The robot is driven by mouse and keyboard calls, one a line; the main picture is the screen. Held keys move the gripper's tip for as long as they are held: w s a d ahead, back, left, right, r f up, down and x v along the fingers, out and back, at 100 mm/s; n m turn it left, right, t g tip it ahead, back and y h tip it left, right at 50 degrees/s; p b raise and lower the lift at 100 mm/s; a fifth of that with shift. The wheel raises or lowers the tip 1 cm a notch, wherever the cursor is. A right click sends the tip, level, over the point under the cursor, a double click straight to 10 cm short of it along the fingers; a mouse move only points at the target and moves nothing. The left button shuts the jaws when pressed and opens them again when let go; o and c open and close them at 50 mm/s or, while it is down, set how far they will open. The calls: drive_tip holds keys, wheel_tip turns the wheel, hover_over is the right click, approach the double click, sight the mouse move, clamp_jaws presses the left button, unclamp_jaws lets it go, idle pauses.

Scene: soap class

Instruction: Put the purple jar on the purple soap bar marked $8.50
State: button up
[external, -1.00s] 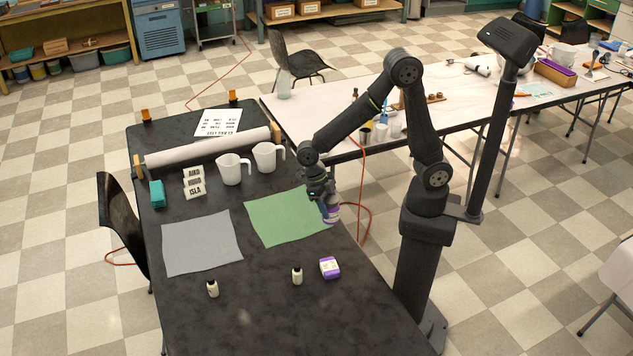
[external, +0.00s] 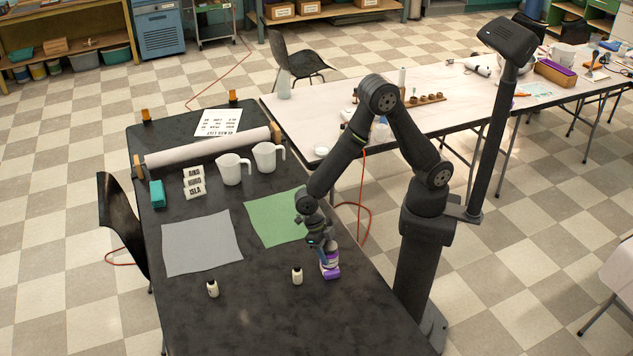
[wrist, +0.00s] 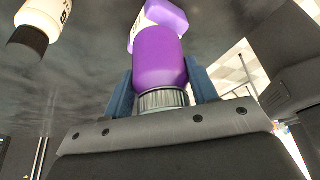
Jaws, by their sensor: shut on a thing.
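The purple jar (wrist: 160,58) is between the two blue fingers of my gripper (wrist: 162,88) in the wrist view, its grey ribbed lid end toward the palm. My gripper also shows in the external view (external: 324,255), low over the front right of the black table. The purple soap bar (external: 333,273) lies right under the jar in the external view. In the wrist view the soap bar (wrist: 165,15) shows just beyond the jar's far end. Its price cannot be read, and I cannot tell whether jar and soap touch.
A small white bottle with a black cap (external: 297,276) stands just left of the soap bar, and another (external: 213,289) stands farther left. A green sheet (external: 272,220) and a grey sheet (external: 200,243) lie behind. The table front is bare.

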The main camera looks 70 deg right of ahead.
sight(328, 244)
drive_tip(key=shift+f, duration=0.3)
drive_tip(key=o, duration=1.1)
drive_tip(key=shift+r, duration=0.1)
drive_tip(key=v, duration=1.2)
drive_tip(key=shift+s, duration=0.1)
drive_tip(key=x, duration=1.2)
drive_tip(key=shift+r, duration=1.95)
